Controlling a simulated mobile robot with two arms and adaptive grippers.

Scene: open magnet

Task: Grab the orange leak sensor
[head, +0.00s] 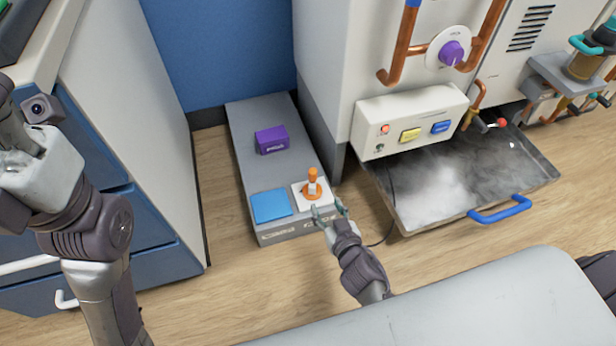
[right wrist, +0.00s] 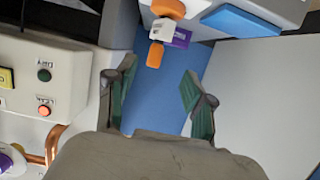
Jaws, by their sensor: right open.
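The orange leak sensor (head: 312,187) stands upright on a white square pad (head: 323,201) at the near right end of a low grey platform (head: 247,150). It has an orange base, a pale middle and an orange top. In the right wrist view its orange top (right wrist: 155,54) shows beyond the fingertips. My right gripper (head: 328,208) is open and empty, just in front of the sensor and apart from it; its green-padded fingers show in the right wrist view (right wrist: 157,85). My left arm is at the left edge; its gripper fingers cannot be made out.
A purple box (head: 271,140) and a flat blue block (head: 270,206) are on the platform. To the right, a metal tray (head: 410,222) with a blue handle (head: 500,209) holds whitish vapour below a control box (head: 408,120). A blue-fronted cabinet (head: 150,235) stands left. Wood floor is clear in front.

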